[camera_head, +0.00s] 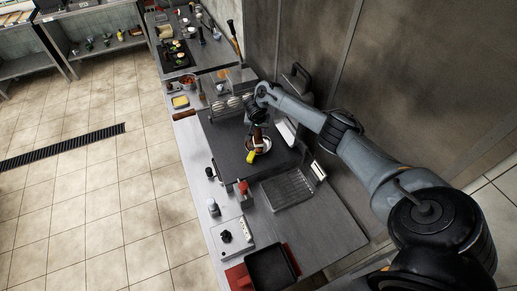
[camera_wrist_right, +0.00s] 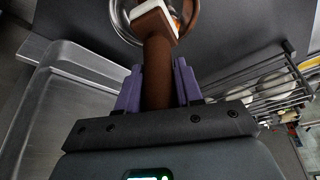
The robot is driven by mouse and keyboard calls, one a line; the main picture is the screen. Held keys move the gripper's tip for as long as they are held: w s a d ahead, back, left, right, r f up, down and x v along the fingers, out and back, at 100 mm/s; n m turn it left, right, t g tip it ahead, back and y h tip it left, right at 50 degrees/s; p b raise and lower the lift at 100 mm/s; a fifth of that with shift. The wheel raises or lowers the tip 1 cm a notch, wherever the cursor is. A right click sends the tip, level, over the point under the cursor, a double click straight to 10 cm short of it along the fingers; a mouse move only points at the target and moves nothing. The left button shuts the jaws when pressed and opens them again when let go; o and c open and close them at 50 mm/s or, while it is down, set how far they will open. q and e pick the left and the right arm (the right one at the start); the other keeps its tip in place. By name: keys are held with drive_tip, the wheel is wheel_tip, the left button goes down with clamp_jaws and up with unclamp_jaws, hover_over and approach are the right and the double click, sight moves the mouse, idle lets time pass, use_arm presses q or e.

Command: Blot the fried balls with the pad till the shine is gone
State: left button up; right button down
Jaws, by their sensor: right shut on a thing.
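My right gripper (camera_head: 257,129) is at the middle of the counter. In the right wrist view its purple fingers (camera_wrist_right: 158,84) are shut on the brown handle of the pad (camera_wrist_right: 154,22), which has a white edge. The pad's head is over or in a round metal bowl (camera_wrist_right: 195,30); I cannot tell whether it touches anything inside. The bowl (camera_head: 266,143) also shows in the head view, partly behind the gripper. Small brown pieces (camera_wrist_right: 178,8) show in the bowl beside the pad, mostly hidden, so their shine cannot be judged. My left gripper is not in view.
A wire rack with white rounded items (camera_wrist_right: 268,86) stands close to the bowl. A metal tray (camera_head: 288,190) lies nearer on the counter. A wall (camera_head: 300,50) runs behind.

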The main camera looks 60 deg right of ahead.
drive_tip(key=shift+f, duration=0.35)
idle(0.4)
idle(2.1)
idle(0.6)
idle(0.8)
idle(0.3)
drive_tip(key=c, duration=0.7)
unclamp_jaws()
drive_tip(key=shift+o, duration=0.2)
